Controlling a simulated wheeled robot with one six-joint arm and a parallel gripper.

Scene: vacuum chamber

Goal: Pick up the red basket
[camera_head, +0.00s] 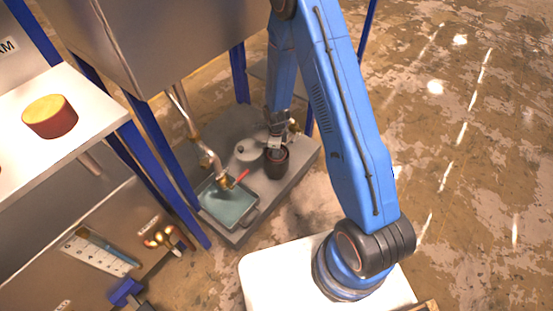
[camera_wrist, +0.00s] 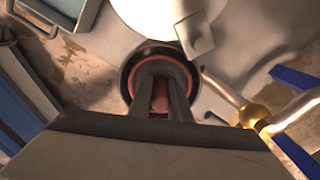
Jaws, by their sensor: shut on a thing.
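A small round basket (camera_head: 277,168), dark outside with a red inner rim, stands on the grey platform in the head view. In the wrist view its open top (camera_wrist: 159,48) shows as a dark ring with red inside. My gripper (camera_head: 276,143) points down at it from above. In the wrist view the fingers (camera_wrist: 160,92) are close together over the basket's opening, with a red part between them. My gripper is shut on the basket. Whether its base touches the platform cannot be told.
A shallow tray (camera_head: 229,206) with blue-green contents and a white round piece (camera_head: 248,151) are beside the basket. Metal piping (camera_head: 196,137) and blue posts (camera_head: 168,165) stand close by. A yellow-topped red cylinder (camera_head: 50,117) sits on the white shelf at left.

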